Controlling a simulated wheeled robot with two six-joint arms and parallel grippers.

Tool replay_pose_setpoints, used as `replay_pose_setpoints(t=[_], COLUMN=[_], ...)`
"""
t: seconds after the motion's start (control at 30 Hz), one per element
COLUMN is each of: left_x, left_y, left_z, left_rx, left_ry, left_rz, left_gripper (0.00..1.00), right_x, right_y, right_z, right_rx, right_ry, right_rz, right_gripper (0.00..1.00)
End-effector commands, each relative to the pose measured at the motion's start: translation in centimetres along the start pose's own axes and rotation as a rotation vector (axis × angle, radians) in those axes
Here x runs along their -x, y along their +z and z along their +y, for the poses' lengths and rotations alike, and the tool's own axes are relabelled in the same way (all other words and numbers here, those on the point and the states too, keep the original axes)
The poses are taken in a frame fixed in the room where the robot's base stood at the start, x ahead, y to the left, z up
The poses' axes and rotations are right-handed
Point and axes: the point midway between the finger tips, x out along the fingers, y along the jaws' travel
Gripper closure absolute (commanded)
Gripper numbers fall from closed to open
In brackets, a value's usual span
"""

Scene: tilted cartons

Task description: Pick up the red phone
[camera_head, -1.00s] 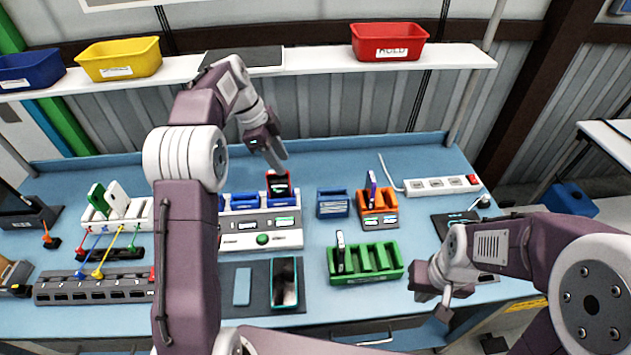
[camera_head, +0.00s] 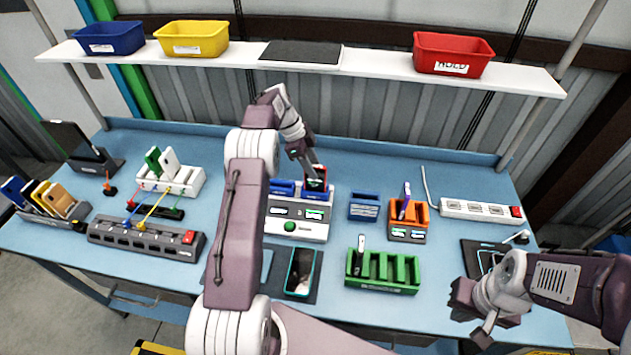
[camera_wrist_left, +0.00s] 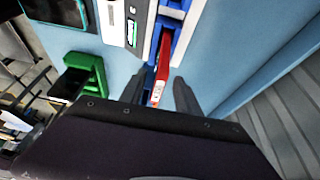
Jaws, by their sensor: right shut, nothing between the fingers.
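The red phone (camera_head: 316,184) stands in the right blue slot of the grey and white station (camera_head: 297,229) at the middle of the table. In the left wrist view the red phone (camera_wrist_left: 162,68) shows edge-on between the two fingers. My left gripper (camera_head: 316,169) is at the top of the phone, its fingers (camera_wrist_left: 160,86) open on either side of it. I cannot tell whether either finger touches it. My right gripper (camera_head: 473,318) is shut and empty above the front right of the table.
A blue holder (camera_head: 364,206), an orange holder (camera_head: 408,232) with a purple phone, and a green rack (camera_head: 383,283) stand to the right. A power strip (camera_head: 147,239) and white rack (camera_head: 184,185) are at left. A shelf (camera_head: 368,67) with bins runs behind.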

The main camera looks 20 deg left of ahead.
Motion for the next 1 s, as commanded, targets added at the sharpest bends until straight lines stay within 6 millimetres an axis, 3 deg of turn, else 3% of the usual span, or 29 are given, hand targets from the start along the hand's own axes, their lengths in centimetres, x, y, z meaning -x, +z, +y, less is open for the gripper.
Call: replay_pose_setpoints(t=[0.17,0.33,0.47,0.7,0.83,1.0], left_x=[-0.6,-3.2,-5.2,-5.7,-5.7,-5.6], left_y=[0.0,0.1,0.2,0.3,0.3,0.2], left_z=[0.0,0.4,0.2,0.2,0.2,0.2], left_rx=[0.000,0.002,0.000,0.000,0.000,0.000], left_ry=[0.000,0.006,0.001,-0.001,-0.001,-0.002], left_rz=[0.000,0.000,0.000,0.000,0.000,0.000], left_gripper=[0.61,0.61,0.61,0.61,0.97,1.00], right_x=[0.4,2.5,2.8,2.6,2.6,2.6], right_y=[-0.1,-0.3,-0.3,-0.3,-0.3,-0.3], right_z=[0.0,-0.1,-0.1,-0.1,-0.1,-0.1], right_rx=[0.000,0.000,0.000,0.000,0.000,0.000], right_ry=[0.000,0.000,0.000,0.000,0.000,0.000], right_rz=[0.000,0.000,0.000,0.000,0.000,0.000], right_gripper=[1.00,1.00,1.00,1.00,1.00,1.00])
